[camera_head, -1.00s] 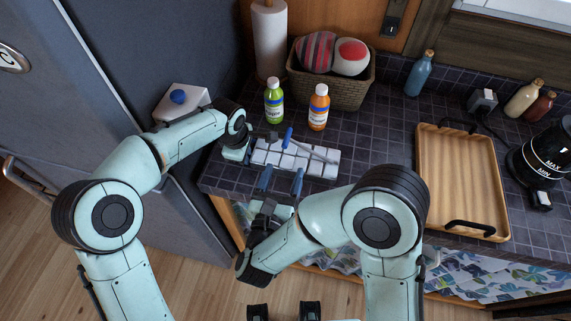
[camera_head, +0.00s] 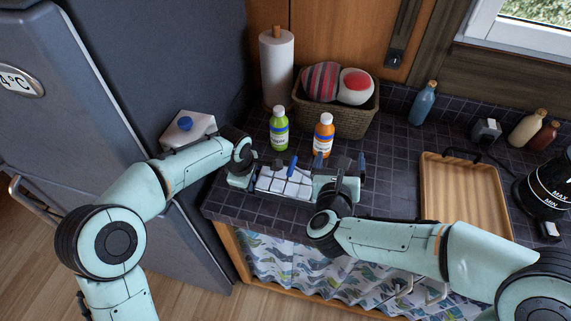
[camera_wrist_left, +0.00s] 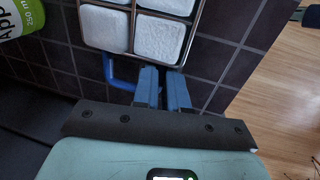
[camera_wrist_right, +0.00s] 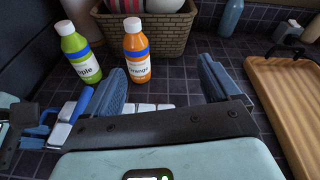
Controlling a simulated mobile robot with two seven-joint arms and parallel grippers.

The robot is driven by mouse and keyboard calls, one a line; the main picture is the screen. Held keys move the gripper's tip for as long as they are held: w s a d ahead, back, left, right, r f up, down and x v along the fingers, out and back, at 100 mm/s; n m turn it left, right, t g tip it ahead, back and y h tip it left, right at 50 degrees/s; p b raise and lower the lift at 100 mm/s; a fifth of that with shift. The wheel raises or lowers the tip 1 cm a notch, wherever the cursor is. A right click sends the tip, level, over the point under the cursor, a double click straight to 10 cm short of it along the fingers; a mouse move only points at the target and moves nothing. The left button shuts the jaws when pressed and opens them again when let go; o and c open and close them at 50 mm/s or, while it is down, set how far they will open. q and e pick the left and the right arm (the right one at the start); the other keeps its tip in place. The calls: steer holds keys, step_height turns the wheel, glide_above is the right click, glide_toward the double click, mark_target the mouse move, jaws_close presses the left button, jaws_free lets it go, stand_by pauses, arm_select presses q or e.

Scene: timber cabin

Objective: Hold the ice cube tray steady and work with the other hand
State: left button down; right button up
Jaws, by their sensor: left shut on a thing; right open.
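The ice cube tray (camera_head: 283,194) lies on the dark tiled counter, full of white cubes. It has a metal rim and dividers (camera_wrist_left: 133,28) in the left wrist view. A lever with a blue handle (camera_head: 293,163) sits at the tray; the handle also shows in the right wrist view (camera_wrist_right: 81,104). My left gripper (camera_head: 250,180) is at the tray's left end, its fingers (camera_wrist_left: 164,82) shut on the tray edge. My right gripper (camera_head: 349,168) is over the tray's right end, its fingers (camera_wrist_right: 163,85) open and empty. It hides the tray's right part in the head view.
A green bottle (camera_head: 279,130) and an orange bottle (camera_head: 323,136) stand close behind the tray. A wicker basket (camera_head: 345,120) and paper roll (camera_head: 276,70) are farther back. A wooden tray (camera_head: 463,185) lies to the right. Dark counter is clear between it and the ice cube tray.

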mark_target(293, 164)
steer(key=w+f+n+g+y, duration=0.1)
steer(key=w+y, duration=0.1)
steer(key=w+f+n+g+y, duration=0.1)
steer(key=w+f+n+y, duration=0.1)
steer(key=w+a+f+n+g+y, duration=0.1)
steer(key=f+n+y, duration=0.1)
steer(key=shift+w+a+f+g+y, duration=0.1)
steer(key=shift+w+g+y, duration=0.3)
steer(key=shift+w+a+f+n+g+y, duration=0.1)
steer(key=shift+w+a+n+g+y, duration=0.15)
steer(key=shift+n+y, duration=0.35)
steer(key=shift+n+g+y, duration=0.35)
steer(key=shift+n+y, duration=0.05)
steer(key=shift+y, duration=0.3)
steer(key=r+n+g+y, duration=0.1)
steer(key=n+y, duration=0.1)
steer(key=shift+y, duration=0.3)
steer(key=s+n+g+y, duration=0.1)
steer(key=n, duration=0.1)
steer(key=s+r+n+g+y, duration=0.1)
steer(key=s+n+g+y, duration=0.1)
steer(key=s+r+n+g+y, duration=0.1)
steer(key=n, duration=0.1)
steer(key=shift+s+r+y, duration=0.25)
steer(key=shift+s+y, duration=0.15)
steer(key=shift+a+n+g, duration=0.2)
steer(key=shift+n+g, duration=0.1)
steer(key=x, duration=1.1)
steer(key=shift+a, duration=0.3)
